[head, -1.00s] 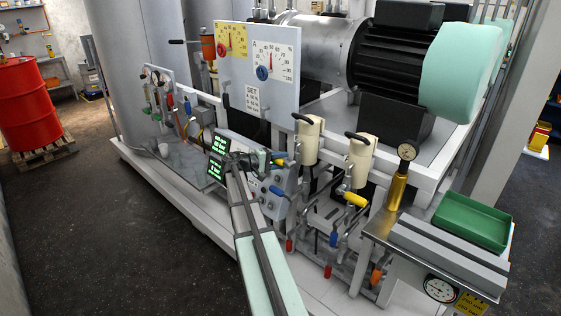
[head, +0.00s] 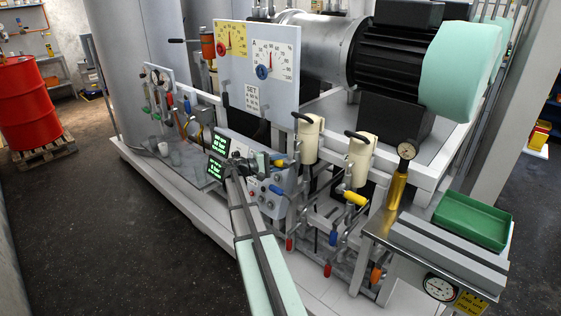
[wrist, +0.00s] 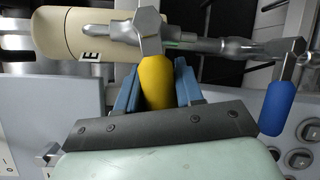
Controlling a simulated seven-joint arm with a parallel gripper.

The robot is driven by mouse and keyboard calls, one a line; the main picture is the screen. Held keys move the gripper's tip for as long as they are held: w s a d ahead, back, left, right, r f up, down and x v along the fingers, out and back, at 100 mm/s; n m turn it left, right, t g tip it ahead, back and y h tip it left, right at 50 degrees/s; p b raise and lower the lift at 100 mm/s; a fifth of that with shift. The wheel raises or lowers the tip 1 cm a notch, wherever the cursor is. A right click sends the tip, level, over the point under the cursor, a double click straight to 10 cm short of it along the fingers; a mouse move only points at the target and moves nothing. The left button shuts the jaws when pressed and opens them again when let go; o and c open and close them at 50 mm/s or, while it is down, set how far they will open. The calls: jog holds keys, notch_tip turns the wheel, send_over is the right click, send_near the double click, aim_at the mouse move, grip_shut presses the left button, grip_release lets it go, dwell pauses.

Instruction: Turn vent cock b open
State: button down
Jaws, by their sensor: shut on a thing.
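A yellow cock handle (wrist: 157,82) sits between the blue jaws of my gripper (wrist: 158,88) in the wrist view. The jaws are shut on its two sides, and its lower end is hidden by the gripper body. A metal hex fitting joins the handle to a grey pipe (wrist: 215,46). In the head view my gripper (head: 272,161) is at the yellow handle (head: 280,162) on the near side of the skid, left of the cream cylinders. No letter naming this cock as b is clearly readable.
A blue handle (wrist: 277,108) hangs close to the right of my gripper. A cream cylinder (wrist: 70,32) with a partly seen letter is at upper left. Another yellow handle (head: 355,198) and the gauge plate (head: 257,62) are nearby.

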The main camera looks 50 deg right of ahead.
jog(key=shift+s+f+n+g+h, duration=0.15)
jog(key=shift+f+n+h, duration=0.2)
jog(key=shift+n, duration=0.35)
jog(key=shift+s+f+n+g+h, duration=0.15)
jog(key=shift+f+n+h, duration=0.15)
jog(key=shift+n, duration=0.4)
jog(key=c, duration=0.8)
grip_release()
jog(key=v, duration=1.3)
jog(key=shift+w+a, duration=0.15)
jog(key=shift+a, duration=0.2)
